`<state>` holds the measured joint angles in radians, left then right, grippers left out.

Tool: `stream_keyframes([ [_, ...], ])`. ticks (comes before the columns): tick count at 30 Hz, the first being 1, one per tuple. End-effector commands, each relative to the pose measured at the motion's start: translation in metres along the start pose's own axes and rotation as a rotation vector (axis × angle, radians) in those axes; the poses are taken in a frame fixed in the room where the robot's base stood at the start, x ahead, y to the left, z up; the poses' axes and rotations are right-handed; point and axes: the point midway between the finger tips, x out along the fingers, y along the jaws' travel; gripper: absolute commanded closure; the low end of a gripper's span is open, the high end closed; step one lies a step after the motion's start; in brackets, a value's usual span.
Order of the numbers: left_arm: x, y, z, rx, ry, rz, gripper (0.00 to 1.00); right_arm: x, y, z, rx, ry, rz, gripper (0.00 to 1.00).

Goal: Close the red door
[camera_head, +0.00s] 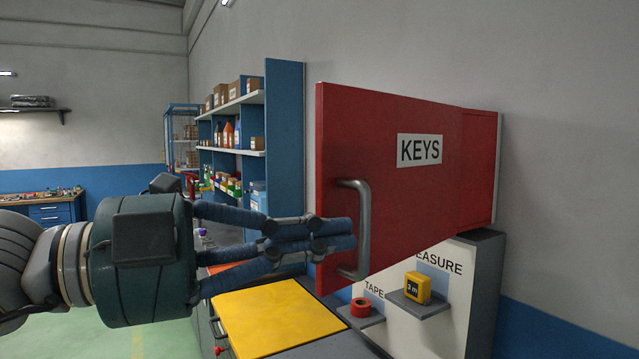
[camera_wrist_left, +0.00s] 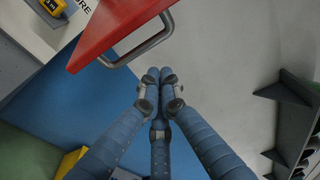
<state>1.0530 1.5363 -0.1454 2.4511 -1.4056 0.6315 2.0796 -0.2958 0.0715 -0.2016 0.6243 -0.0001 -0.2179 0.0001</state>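The red door (camera_head: 390,220) carries a KEYS label and stands swung out from the red cabinet (camera_head: 481,165) on the wall. Its grey bar handle (camera_head: 364,230) is near the door's free left edge. In the left wrist view the door (camera_wrist_left: 112,28) and handle (camera_wrist_left: 150,46) show at upper left. My left gripper (camera_head: 350,236) points right, its fingertips overlapping the door's face just left of the handle bar. In the wrist view its fingertips (camera_wrist_left: 159,73) are together and empty, just below the handle. I cannot tell whether they touch the door. My right gripper is not in view.
Below the door, a grey-white stand holds a red tape roll (camera_head: 361,307) and a yellow tape measure (camera_head: 417,287). A yellow panel (camera_head: 270,315) lies on the bench below my gripper. Blue shelves (camera_head: 284,140) with boxes stand behind, left of the door.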

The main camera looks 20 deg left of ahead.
Motion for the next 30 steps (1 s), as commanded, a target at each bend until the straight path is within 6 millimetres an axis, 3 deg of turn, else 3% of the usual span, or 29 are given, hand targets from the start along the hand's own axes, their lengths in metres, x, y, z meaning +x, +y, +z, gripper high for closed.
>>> stream_keyframes([
  [1, 0.007, -0.006, -0.001, -0.002, 0.005, 0.001, 1.0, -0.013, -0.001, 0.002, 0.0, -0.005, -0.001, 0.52],
  [6, 0.026, -0.007, -0.002, -0.001, 0.007, -0.002, 1.0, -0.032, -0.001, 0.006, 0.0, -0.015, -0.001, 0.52],
  [9, 0.022, 0.003, 0.008, -0.008, -0.006, 0.003, 1.0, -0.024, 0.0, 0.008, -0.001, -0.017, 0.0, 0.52],
  [19, 0.018, 0.002, 0.021, -0.004, -0.004, 0.003, 1.0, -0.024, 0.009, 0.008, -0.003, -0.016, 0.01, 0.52],
  [22, 0.014, 0.004, 0.031, -0.005, -0.005, -0.005, 1.0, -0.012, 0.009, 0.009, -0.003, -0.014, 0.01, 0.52],
  [30, 0.011, 0.0, 0.039, -0.001, -0.003, -0.002, 1.0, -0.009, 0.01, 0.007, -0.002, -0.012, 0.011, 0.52],
])
